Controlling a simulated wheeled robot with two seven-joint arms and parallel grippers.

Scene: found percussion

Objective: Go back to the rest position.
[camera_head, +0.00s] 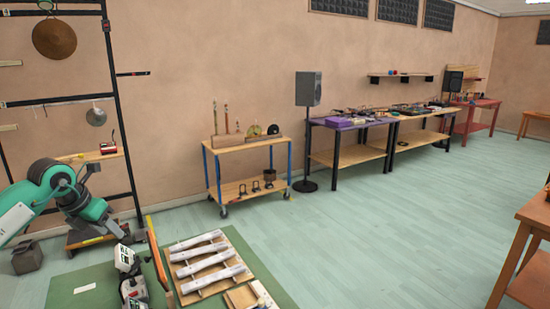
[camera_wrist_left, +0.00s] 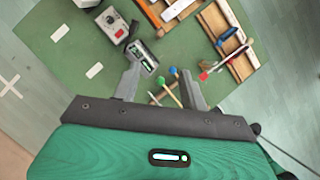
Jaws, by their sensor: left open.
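My left arm comes in from the left in the head view. Its teal forearm points down toward the green mat (camera_head: 95,287), with the left gripper (camera_head: 126,236) small and dark at its end. In the left wrist view the left gripper (camera_wrist_left: 162,88) has its two grey fingers apart, with nothing clasped between them. Mallets with blue, green and red heads (camera_wrist_left: 173,70) show beyond and between the fingertips, seemingly lower down. My right gripper is in neither view.
Grey-white devices (camera_head: 128,265) and a wooden frame with pale bars (camera_head: 205,258) occupy the mat. A dark rack with a hanging gong (camera_head: 54,39) stands close behind the arm. A wheeled cart (camera_head: 244,145) stands by the wall. The floor at centre right is clear.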

